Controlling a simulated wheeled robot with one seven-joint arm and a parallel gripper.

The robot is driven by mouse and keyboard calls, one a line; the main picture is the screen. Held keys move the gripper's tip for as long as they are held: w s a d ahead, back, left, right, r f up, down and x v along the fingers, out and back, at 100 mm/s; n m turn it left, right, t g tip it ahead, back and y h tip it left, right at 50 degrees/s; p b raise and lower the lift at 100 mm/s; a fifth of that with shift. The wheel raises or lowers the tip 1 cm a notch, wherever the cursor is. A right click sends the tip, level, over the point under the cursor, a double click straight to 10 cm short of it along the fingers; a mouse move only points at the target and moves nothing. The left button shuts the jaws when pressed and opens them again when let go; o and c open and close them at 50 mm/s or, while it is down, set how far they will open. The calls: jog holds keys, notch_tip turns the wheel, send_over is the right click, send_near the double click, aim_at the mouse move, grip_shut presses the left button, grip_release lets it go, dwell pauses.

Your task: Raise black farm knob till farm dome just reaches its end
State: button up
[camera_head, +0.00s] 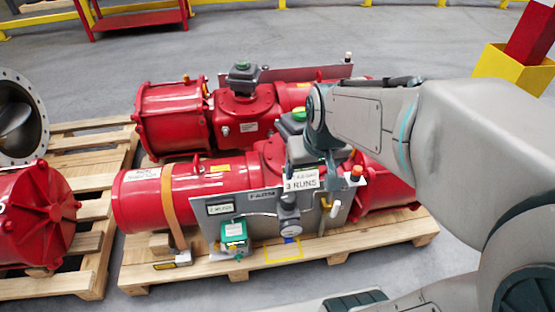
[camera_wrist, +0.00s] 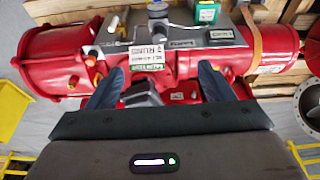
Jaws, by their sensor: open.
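A dark grey knob-like part (camera_head: 289,200) with a round gauge stands at the front panel (camera_head: 335,218). In the wrist view a dark part (camera_wrist: 157,8) shows at the top edge. A green dome (camera_head: 243,64) tops the grey box on the rear red actuator. Another green dome (camera_head: 298,114) on the front actuator is partly hidden by my arm. I cannot tell which dome is the farm one. My gripper (camera_wrist: 158,80) is open above the front actuator.
A white "3 RUNS" sign (camera_head: 301,180) stands by the panel. A green box (camera_head: 234,236) is on the panel's left. The wooden pallet (camera_head: 400,238) bears the red actuators (camera_head: 140,200). A yellow bin (camera_head: 500,72) stands at the right.

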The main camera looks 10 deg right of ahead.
jog(key=t+b, duration=0.1)
jog(key=b, duration=1.7)
send_near(289, 197)
jog(key=shift+n, duration=0.4)
jog(key=b+x, duration=0.5)
jog(key=x, duration=0.6)
jog(key=shift+f, duration=0.25)
jog(key=c, duration=1)
